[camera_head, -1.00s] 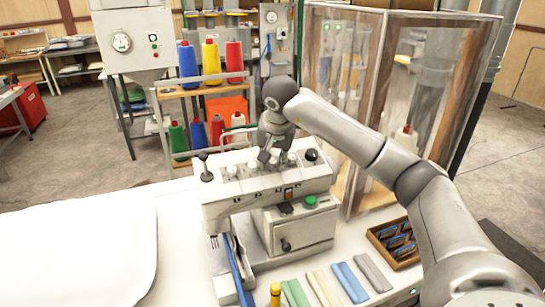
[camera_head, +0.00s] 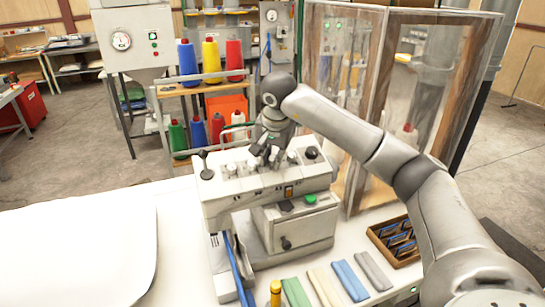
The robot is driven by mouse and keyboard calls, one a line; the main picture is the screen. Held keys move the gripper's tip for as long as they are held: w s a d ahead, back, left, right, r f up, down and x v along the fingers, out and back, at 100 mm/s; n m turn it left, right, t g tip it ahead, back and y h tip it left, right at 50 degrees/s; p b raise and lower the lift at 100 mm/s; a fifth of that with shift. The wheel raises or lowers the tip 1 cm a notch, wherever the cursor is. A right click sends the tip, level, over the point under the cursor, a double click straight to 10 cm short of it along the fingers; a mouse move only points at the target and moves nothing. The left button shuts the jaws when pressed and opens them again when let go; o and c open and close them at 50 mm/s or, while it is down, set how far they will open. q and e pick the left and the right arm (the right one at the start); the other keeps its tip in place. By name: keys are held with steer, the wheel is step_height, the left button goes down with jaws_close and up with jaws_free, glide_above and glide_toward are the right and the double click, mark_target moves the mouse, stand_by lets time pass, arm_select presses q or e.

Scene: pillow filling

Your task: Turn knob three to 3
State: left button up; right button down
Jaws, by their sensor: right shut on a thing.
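The white machine (camera_head: 232,211) stands on the white table and has a row of small pale knobs along its top. My right gripper (camera_head: 266,156) points down onto that row from above and is shut on a knob near the middle, apparently knob three. The fingers mostly hide this knob, and its dial marks are too small to read. One pale knob (camera_head: 231,169) shows to the left of the gripper and another pale knob (camera_head: 292,157) to its right. My left gripper is out of view.
A black knob (camera_head: 311,153) and a black-tipped lever (camera_head: 203,155) stand at the ends of the machine's top. A clear-sided cabinet (camera_head: 345,100) stands close on the right. A wooden tray (camera_head: 376,236) and folded cloth strips (camera_head: 350,281) lie in front.

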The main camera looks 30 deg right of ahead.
steer(key=m, duration=0.4)
steer(key=shift+w+r+m+b, duration=0.1)
steer(key=shift+m+b, duration=0.2)
steer(key=m, duration=0.4)
steer(key=shift+r+g, duration=0.1)
steer(key=shift+g, duration=0.2)
steer(key=shift+m, duration=0.4)
steer(key=c, duration=1.6)
jaws_free()
steer(key=shift+o, duration=0.2)
steer(key=v, duration=1.2)
